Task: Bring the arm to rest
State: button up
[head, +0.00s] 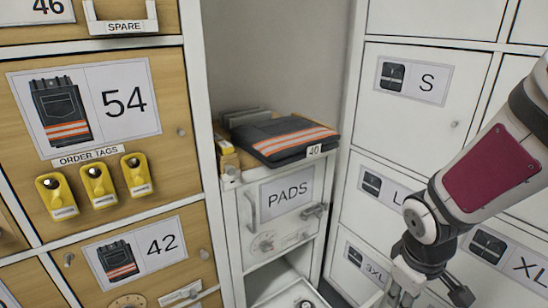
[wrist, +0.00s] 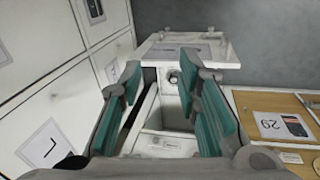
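My arm (head: 490,170) reaches in from the right of the head view, in front of the white lockers. My gripper (head: 430,294) hangs at the bottom right edge of that view, partly cut off. In the wrist view my gripper (wrist: 163,85) shows two teal-padded fingers spread apart. Nothing is held between them; a white cabinet with an open compartment shows behind the gap. Any contact between the fingers and the cabinet cannot be made out.
Dark folded trousers with orange stripes (head: 285,138) lie on the PADS cabinet (head: 245,205), above a "40" label. Yellow order tags (head: 98,180) hang on the wooden lockers at left. White lockers (head: 420,105) stand close behind my arm.

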jog(key=s+a+r+m+g+y, duration=0.1)
jog(key=s+a+r+m, duration=0.2)
jog(key=s+r, duration=0.6)
jog(key=s+a+r+m+y, duration=0.1)
jog(key=s+a+r+m, duration=0.25)
jog(key=s+r, duration=0.6)
notch_tip(320, 180, up, 31)
jog(key=s+t+p, duration=0.1)
jog(key=t+p, duration=0.2)
jog(key=p, duration=2.9)
jog(key=shift+s+r+n+t+p, duration=0.2)
jog(key=shift+s+n+t+p, duration=0.1)
jog(key=shift+s+n, duration=0.05)
jog(key=shift+d+f, duration=0.1)
